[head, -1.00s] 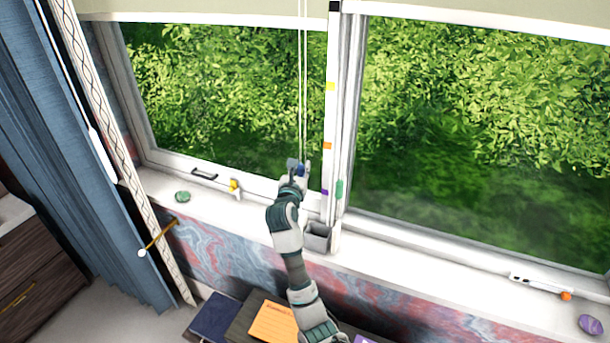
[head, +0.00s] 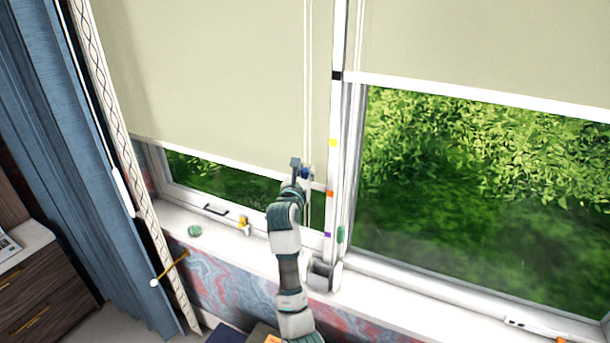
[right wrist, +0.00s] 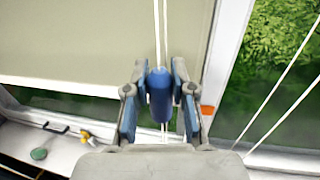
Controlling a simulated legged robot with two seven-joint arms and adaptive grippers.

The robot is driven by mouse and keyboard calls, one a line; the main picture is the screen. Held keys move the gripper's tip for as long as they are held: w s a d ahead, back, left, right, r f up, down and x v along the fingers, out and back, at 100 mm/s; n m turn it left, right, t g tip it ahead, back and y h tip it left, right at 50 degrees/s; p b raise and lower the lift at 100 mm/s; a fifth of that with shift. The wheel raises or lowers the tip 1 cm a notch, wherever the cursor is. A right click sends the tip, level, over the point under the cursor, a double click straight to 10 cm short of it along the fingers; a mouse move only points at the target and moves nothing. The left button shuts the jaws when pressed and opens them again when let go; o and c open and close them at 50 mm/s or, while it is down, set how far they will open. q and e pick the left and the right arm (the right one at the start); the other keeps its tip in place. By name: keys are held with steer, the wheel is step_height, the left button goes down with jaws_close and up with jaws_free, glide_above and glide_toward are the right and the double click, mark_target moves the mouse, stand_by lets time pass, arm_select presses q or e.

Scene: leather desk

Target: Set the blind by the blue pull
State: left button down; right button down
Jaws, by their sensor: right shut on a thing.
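The left blind (head: 220,80) is cream with a white bottom bar and covers most of the left window. Its bar slants across the head view and meets the post between the yellow and orange marks. The post (head: 333,120) carries black, yellow, orange and purple marks. My left gripper is not in view.
The right blind (head: 490,50) covers the top of the right window. A blue curtain (head: 90,180) hangs at the left.

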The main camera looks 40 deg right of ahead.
steer(key=c, duration=0.9)
jaws_free()
steer(key=shift+w, duration=0.1)
steer(key=shift+c, duration=0.2)
steer(key=shift+a, duration=0.1)
steer(key=v, duration=1.2)
steer(key=shift+w+f, duration=0.1)
steer(key=shift+f, duration=0.1)
